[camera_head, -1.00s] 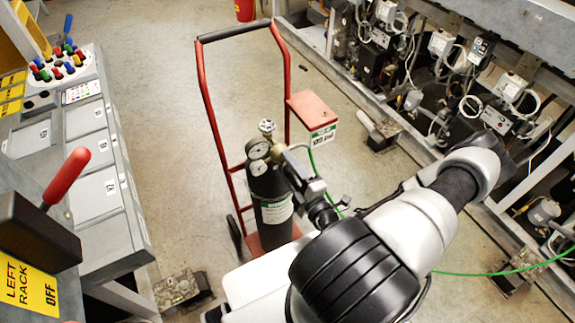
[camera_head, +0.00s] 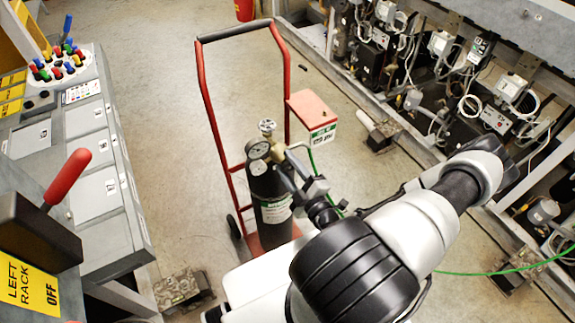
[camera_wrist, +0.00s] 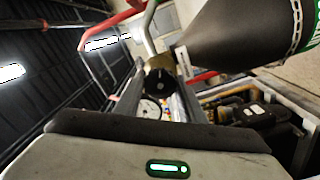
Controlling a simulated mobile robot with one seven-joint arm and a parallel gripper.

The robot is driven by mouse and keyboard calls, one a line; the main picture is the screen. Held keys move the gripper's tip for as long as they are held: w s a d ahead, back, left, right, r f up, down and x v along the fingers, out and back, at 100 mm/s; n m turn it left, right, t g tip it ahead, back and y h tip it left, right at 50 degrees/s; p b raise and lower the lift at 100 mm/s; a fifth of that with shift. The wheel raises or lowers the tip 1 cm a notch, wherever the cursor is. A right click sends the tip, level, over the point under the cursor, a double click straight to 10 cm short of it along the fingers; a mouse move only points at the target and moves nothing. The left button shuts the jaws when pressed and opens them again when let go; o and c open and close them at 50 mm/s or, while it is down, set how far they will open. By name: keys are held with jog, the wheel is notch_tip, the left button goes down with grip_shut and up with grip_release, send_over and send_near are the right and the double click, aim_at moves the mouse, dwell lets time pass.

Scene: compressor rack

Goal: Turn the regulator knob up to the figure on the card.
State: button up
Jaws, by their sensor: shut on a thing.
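The regulator with two round gauges (camera_head: 259,150) sits on top of a black gas cylinder (camera_head: 262,188). In the wrist view the round black regulator knob (camera_wrist: 160,83) is between my fingers, with a white gauge face (camera_wrist: 150,108) behind it. My gripper (camera_head: 282,163) is shut on the knob at the regulator's right side; it also fills the wrist view (camera_wrist: 160,95). The fingers hide much of the knob in the head view.
The cylinder stands on a red hand truck (camera_head: 207,95). A green hose (camera_head: 312,160) runs from the regulator to the right. The compressor rack (camera_head: 430,110) is at the right, a grey control console (camera_head: 95,160) at the left.

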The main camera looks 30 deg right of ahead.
jog(key=o, duration=1)
jog(key=shift+o, duration=0.2)
jog(key=s+b, duration=0.1)
jog(key=s, duration=1.6)
jog(key=shift+s+d+b, duration=0.25)
jog(key=shift+d+b, duration=0.05)
jog(key=shift+b, duration=0.05)
jog(key=shift+r, duration=0.1)
